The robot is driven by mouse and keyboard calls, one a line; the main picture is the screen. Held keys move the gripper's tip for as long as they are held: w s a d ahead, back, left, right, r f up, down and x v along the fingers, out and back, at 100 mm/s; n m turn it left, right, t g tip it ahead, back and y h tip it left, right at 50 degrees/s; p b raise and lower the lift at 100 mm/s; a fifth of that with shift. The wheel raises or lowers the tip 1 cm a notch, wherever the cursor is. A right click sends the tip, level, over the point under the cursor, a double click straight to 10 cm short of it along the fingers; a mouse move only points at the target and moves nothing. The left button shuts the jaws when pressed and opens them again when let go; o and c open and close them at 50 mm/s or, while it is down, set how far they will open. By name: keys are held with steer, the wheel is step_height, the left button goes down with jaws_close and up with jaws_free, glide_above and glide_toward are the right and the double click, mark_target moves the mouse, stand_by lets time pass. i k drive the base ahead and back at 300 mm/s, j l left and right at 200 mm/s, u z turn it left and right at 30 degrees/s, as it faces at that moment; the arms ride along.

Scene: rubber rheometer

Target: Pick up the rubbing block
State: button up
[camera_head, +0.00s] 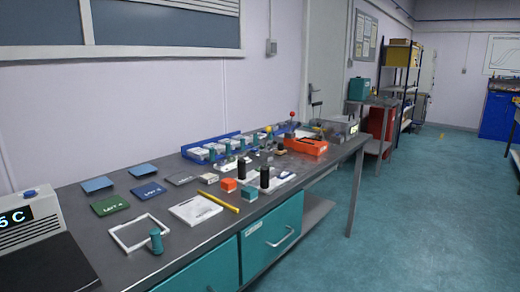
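I cannot tell for certain which item is the rubbing block. On the grey workbench (120,262), a small orange block (228,185) sits near the middle. A short teal piece with a wider top (156,240) stands upright at the near corner of a white square frame (140,233). My gripper is not in view.
Flat coloured pads (110,205), a white pad (195,209), a yellow pencil-like stick (219,202) and black cylinders (264,177) lie around the blocks. Blue bins (215,147) line the wall. A device with a display (28,217) stands left. Floor (430,215) at right is clear.

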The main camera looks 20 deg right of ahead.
mark_target(281, 151)
steer(key=i+l+u, duration=0.1)
steer(key=l, duration=0.3)
steer(key=i+l, duration=0.15)
steer(key=l, duration=0.2)
steer(key=i+l+u, duration=0.15)
steer(key=l, duration=0.25)
steer(key=i+l, duration=0.1)
steer(key=l, duration=0.3)
steer(key=i+l+u, duration=0.15)
steer(key=l, duration=0.25)
steer(key=k, duration=0.05)
